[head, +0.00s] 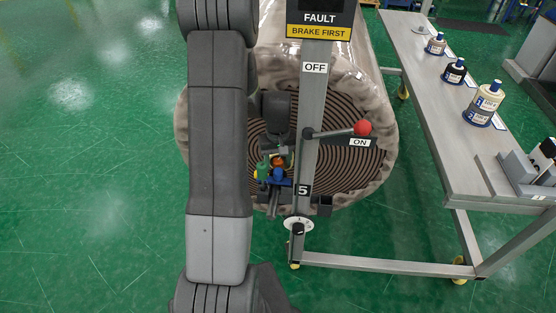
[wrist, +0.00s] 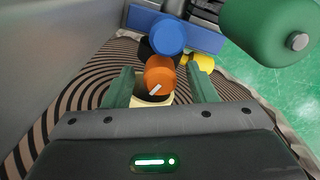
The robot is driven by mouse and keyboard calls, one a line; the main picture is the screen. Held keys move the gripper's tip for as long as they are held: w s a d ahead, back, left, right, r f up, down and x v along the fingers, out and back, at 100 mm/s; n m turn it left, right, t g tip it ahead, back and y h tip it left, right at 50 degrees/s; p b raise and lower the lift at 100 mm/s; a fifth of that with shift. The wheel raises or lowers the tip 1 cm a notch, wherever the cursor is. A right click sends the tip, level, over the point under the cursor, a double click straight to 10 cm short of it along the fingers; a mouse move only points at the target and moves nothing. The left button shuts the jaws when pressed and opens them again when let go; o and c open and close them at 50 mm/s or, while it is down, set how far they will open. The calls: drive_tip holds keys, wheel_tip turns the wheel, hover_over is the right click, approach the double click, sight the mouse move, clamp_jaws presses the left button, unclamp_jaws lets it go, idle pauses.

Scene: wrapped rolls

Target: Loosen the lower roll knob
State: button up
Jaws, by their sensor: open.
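In the wrist view an orange knob (wrist: 160,76) with a white mark sits between the two green fingers of my gripper (wrist: 161,72). The fingers are open, one on each side of it, with visible gaps. A pale collar (wrist: 152,98) shows below the knob. A blue round knob (wrist: 168,35) is just beyond it, on a blue block. In the head view the orange knob (head: 278,162) shows above the blue part (head: 277,177), partly hidden by my arm and gripper. I cannot tell from any label which of these is the lower roll knob.
A green cylinder (wrist: 268,28) and a yellow part (wrist: 202,61) are close by. A grey post (head: 312,130) carries a red-ended lever (head: 362,128) by ON and a dial (head: 298,226). The wrapped roll (head: 350,165) is behind. A bench (head: 450,120) with bottles stands right.

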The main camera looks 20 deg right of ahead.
sight(278, 160)
drive_tip(key=c, duration=1)
drive_tip(key=shift+n+b, duration=0.35)
drive_tip(key=shift+n, duration=0.45)
drive_tip(key=o, duration=1)
wheel_tip(278, 160, up, 14)
drive_tip(key=shift+f+b, duration=0.1)
drive_tip(key=shift+b, duration=0.2)
